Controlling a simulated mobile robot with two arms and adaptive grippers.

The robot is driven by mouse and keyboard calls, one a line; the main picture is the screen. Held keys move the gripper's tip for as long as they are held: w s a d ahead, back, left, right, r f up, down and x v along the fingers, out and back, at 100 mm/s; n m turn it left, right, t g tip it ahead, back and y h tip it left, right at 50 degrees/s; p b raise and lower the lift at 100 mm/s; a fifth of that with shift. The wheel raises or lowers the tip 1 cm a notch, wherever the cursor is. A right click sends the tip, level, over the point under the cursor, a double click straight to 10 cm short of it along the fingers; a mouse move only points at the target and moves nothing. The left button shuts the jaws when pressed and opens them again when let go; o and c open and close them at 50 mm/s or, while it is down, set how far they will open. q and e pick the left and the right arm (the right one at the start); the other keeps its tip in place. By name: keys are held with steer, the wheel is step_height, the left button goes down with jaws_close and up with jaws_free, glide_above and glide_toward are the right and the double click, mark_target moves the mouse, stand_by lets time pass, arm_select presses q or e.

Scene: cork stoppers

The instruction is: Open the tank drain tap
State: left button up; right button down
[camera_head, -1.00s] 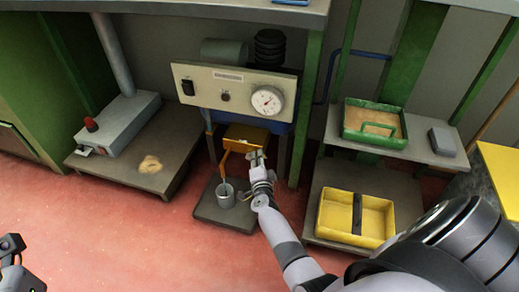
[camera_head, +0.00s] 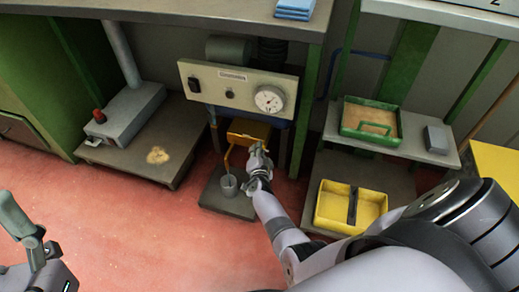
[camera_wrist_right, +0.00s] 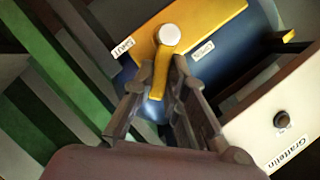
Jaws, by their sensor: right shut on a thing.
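The drain tap (camera_head: 249,130) is a yellow fitting under the machine's pale panel. In the right wrist view it is a yellow bar (camera_wrist_right: 215,17) with a round white pivot (camera_wrist_right: 168,36) and a short yellow lever (camera_wrist_right: 162,68). My right gripper (camera_head: 259,158) is at the tap; in the right wrist view its fingers (camera_wrist_right: 163,80) are shut on the lever, hiding its sides. A thin yellow spout (camera_head: 227,157) runs down towards a grey cup (camera_head: 228,186) on a dark base plate. My left gripper (camera_head: 22,222) is at the far left, apart from everything; its jaws are unclear.
The machine's panel (camera_head: 207,88) with a gauge (camera_head: 269,99) is above the tap. A green tray (camera_head: 345,125) and a yellow bin (camera_head: 332,224) stand on shelves at right. A low bench (camera_head: 184,150) is at left. Red floor is clear in front. Small labels flank the pivot.

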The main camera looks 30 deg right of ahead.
stand_by(0.3)
steer(key=c, duration=1.6)
jaws_free()
